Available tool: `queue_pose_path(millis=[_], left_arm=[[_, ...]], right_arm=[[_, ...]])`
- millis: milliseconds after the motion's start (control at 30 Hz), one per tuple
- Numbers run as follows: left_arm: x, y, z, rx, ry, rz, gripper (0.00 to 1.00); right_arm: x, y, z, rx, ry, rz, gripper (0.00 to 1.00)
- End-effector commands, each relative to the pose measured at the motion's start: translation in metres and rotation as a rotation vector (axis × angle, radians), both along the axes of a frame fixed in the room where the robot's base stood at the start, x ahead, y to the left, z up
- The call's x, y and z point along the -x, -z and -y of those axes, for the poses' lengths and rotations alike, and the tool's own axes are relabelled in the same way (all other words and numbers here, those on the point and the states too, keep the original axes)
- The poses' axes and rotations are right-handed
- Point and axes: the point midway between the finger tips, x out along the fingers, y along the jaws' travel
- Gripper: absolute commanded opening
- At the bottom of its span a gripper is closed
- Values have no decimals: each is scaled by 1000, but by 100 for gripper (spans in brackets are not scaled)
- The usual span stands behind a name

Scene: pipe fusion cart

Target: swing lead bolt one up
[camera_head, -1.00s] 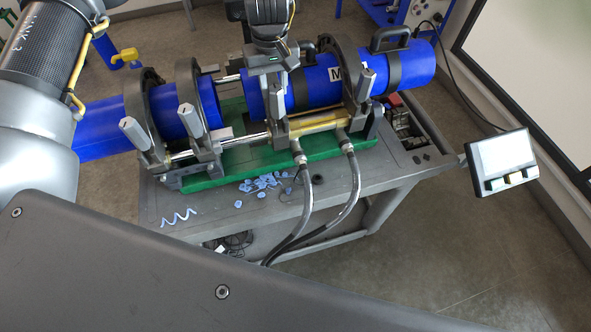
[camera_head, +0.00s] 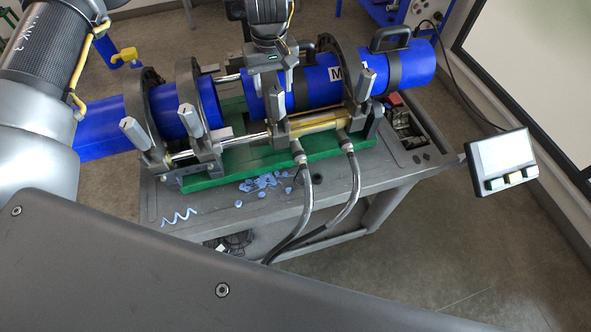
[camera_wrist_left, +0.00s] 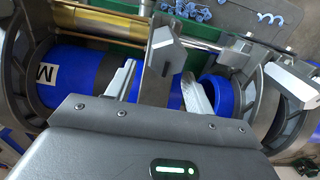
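Grey clamp bolts with angular heads stand along the near side of the pipe clamp: two at the left, (camera_head: 137,133) and (camera_head: 190,119), one at the middle (camera_head: 277,104) and one at the right (camera_head: 364,85). I cannot read which is lead bolt one. My left gripper (camera_head: 272,84) is above the middle bolt, pointing down. In the left wrist view the two pale fingers of the left gripper (camera_wrist_left: 160,76) are spread apart, with this grey bolt (camera_wrist_left: 166,48) between or just beyond them. Contact cannot be told. My right gripper is not in view.
Blue pipes (camera_head: 98,128) lie in the clamp rings on a green frame (camera_head: 262,157) over a grey cart (camera_head: 335,185). Two hoses (camera_head: 305,205) hang at the front. Blue shavings (camera_head: 262,181) lie on the cart. A control panel (camera_head: 502,160) stands at the right.

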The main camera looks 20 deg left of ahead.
Motion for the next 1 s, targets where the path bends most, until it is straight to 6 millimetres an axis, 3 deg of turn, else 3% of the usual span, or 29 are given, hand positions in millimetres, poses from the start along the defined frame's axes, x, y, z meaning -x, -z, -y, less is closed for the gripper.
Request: queue_pose_path(millis=[67, 333, 667, 1000], left_arm=[[0, 0, 0, 0, 0, 0, 64], [0, 0, 0, 0, 0, 0, 99], [0, -4, 0, 0, 0, 0, 100], [0, -39, 0, 1, 0, 1, 100]], right_arm=[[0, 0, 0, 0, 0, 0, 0], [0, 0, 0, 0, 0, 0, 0], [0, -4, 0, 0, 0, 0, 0], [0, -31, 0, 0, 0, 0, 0]])
